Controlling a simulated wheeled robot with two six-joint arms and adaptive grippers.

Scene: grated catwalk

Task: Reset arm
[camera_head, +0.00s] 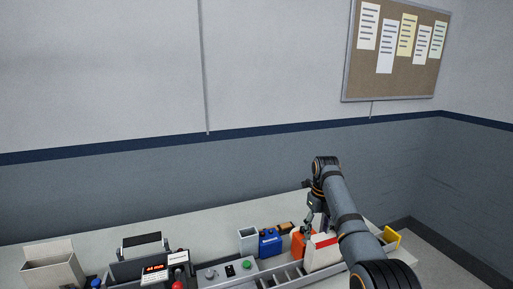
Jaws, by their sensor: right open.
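My right arm comes in from the lower right and bends down over the workbench (205,228). My right gripper (307,229) points down, open, close to an orange object (298,241) and a white box with a red stripe (322,254). I cannot tell whether it touches either of them. The fingers are small and partly lost against the arm behind them. My left gripper is out of view.
A blue container (270,243) and a small grey bin (247,240) stand left of my right gripper. A grey control panel (220,275), a black device with a red display (154,270) and an open box (52,270) stand farther left. A yellow object (392,238) lies right.

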